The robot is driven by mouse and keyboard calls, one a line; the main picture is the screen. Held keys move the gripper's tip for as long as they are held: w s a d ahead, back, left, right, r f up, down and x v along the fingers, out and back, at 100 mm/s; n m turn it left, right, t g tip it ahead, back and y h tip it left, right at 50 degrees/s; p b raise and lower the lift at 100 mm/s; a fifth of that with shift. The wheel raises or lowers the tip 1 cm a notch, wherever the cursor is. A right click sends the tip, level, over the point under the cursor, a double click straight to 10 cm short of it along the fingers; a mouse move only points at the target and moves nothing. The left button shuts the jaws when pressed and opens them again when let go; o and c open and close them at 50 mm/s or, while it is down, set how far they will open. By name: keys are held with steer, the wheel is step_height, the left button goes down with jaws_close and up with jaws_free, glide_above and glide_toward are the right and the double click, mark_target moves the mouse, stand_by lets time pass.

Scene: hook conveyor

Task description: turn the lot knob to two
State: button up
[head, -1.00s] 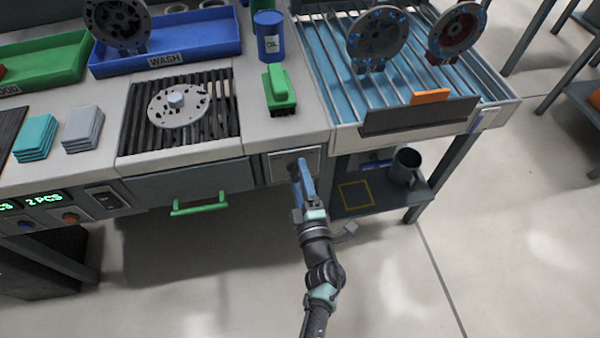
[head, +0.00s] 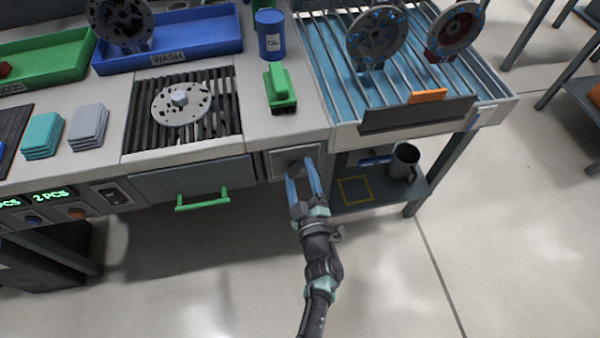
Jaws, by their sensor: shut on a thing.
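The lot knob (head: 294,164) is a dark grey knob on a light square plate (head: 273,161) at the front of the bench, right of the drawer. My gripper (head: 301,170) reaches up to it from below, with its two blue fingers shut on the knob, one on each side. The fingers hide part of the knob, and I cannot read any marks or pointer on the plate.
A drawer with a green handle (head: 202,200) is left of the knob. The floor in front is clear.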

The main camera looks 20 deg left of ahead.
stand_by(0.3)
steer(key=o, duration=1.4)
steer(key=p+v, duration=0.3)
steer(key=v, duration=1)
steer(key=shift+w, duration=0.1)
